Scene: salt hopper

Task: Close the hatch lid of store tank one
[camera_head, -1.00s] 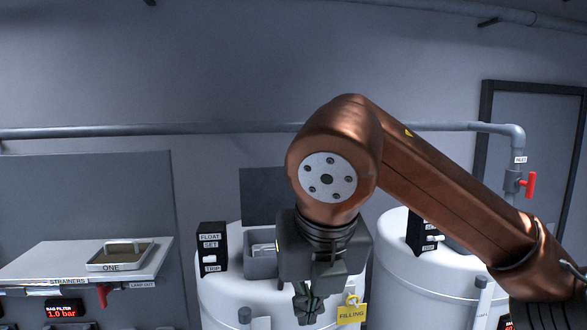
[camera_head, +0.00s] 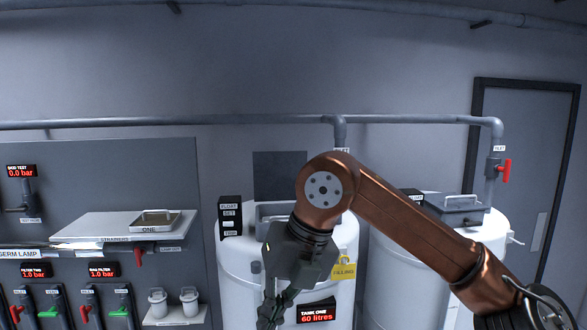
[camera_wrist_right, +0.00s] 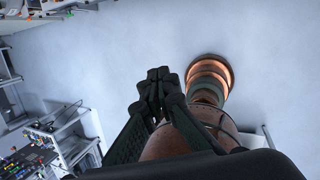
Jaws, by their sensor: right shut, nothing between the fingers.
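Store tank one (camera_head: 235,262) is a white tank in the middle of the head view, with a "TANK ONE 60 litres" display on its front. Its grey hatch frame (camera_head: 266,212) sits on top, partly hidden by my right arm. A dark square panel, which looks like the hatch lid (camera_head: 280,170), stands upright behind the frame, so the hatch looks open. My right gripper (camera_head: 268,316) hangs in front of the tank, below the hatch, pointing down. It is shut and empty; its closed fingers (camera_wrist_right: 160,76) also show in the right wrist view. My left gripper is out of view.
A black float set box (camera_head: 230,216) stands left of the hatch. A yellow "FILLING" tag (camera_head: 343,270) hangs on the tank's front. A second white tank (camera_head: 400,245) with a handled lid (camera_head: 458,202) stands right. A strainer shelf (camera_head: 105,226) juts out left.

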